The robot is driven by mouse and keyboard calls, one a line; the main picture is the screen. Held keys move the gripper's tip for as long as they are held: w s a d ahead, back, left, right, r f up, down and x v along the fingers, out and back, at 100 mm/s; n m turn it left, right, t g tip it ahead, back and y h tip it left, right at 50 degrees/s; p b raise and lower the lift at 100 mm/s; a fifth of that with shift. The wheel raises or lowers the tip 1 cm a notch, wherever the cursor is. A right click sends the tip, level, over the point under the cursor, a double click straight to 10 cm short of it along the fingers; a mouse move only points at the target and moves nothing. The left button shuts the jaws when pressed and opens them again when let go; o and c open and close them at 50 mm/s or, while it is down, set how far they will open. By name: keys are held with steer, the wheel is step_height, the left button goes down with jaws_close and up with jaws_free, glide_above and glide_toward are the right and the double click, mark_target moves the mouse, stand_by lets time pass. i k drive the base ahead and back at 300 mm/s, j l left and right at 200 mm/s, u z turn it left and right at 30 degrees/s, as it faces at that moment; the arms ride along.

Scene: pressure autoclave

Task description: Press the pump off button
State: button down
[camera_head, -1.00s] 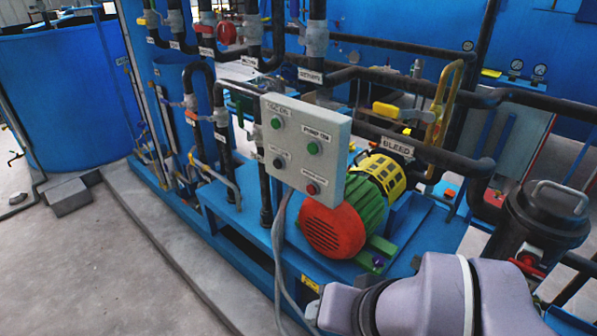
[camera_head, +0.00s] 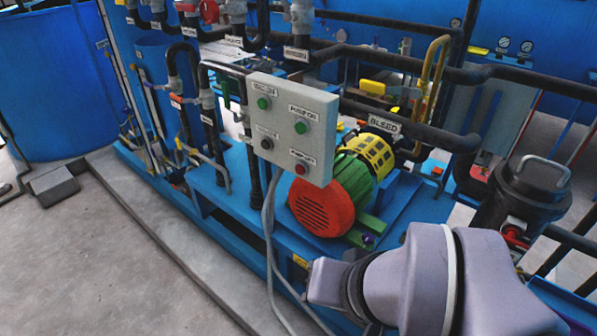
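A light grey control box (camera_head: 286,125) stands upright in the middle of the view. It carries two green buttons on top, a dark one at lower left and a red one at lower right. The upper right green button (camera_head: 301,127) has a label that seems to read "PUMP ON". The red button (camera_head: 300,169) sits under a small label too blurred to read surely; it is the likely pump off button. My purple-grey arm shows at the lower right, below and right of the box and apart from it. My gripper is not in view.
A red, green and yellow motor (camera_head: 325,206) sits right behind the box. Grey cables (camera_head: 270,230) hang below it. Dark pipes (camera_head: 400,131) and a black canister (camera_head: 520,200) are at right. Open concrete floor (camera_head: 110,260) lies at lower left.

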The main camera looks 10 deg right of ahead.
mark_target(300, 169)
steer(key=i+j+z, duration=0.1)
steer(key=j+z, duration=1.05)
steer(key=z, duration=0.15)
steer(key=k+j+z, duration=0.1)
steer(key=j+z, duration=0.35)
steer(key=k+j+z, duration=0.1)
steer(key=j+z, duration=0.3)
steer(key=l, duration=0.1)
